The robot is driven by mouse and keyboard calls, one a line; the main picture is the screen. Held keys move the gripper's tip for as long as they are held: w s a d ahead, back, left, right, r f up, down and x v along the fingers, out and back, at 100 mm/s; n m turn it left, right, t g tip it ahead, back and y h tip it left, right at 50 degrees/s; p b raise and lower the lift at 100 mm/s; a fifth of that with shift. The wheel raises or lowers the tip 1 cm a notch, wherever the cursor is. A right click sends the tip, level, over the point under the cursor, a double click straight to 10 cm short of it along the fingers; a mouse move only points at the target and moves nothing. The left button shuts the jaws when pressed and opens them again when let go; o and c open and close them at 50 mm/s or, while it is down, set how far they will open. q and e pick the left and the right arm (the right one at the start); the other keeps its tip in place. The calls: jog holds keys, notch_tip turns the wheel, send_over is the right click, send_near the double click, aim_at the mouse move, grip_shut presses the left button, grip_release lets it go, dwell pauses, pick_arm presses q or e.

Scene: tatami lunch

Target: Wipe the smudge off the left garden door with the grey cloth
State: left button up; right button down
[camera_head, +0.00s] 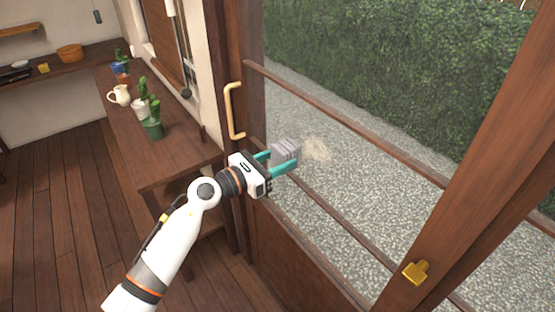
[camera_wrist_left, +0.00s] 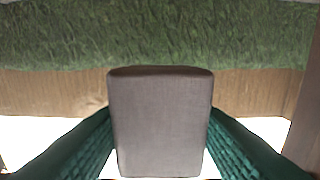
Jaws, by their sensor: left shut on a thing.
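My left gripper (camera_head: 283,161) is shut on the grey cloth (camera_head: 286,151), a folded block between its two teal fingers. In the left wrist view the cloth (camera_wrist_left: 160,120) fills the space between the fingers. The smudge (camera_head: 317,149) is a pale beige patch on the glass of the left garden door (camera_head: 234,60). The cloth is just left of the smudge in the head view, its right edge close to it. I cannot tell whether the cloth touches the glass. My right gripper is not in view.
A cream door handle (camera_head: 231,110) stands left of the gripper. A wooden counter (camera_head: 180,158) with potted cacti (camera_head: 153,128) and a white jug (camera_head: 119,95) is further left. A brass latch (camera_head: 416,271) is on the frame at lower right. Gravel and hedge lie beyond the glass.

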pick_arm(q)
jog(key=shift+x, duration=0.9)
jog(key=shift+s, duration=0.1)
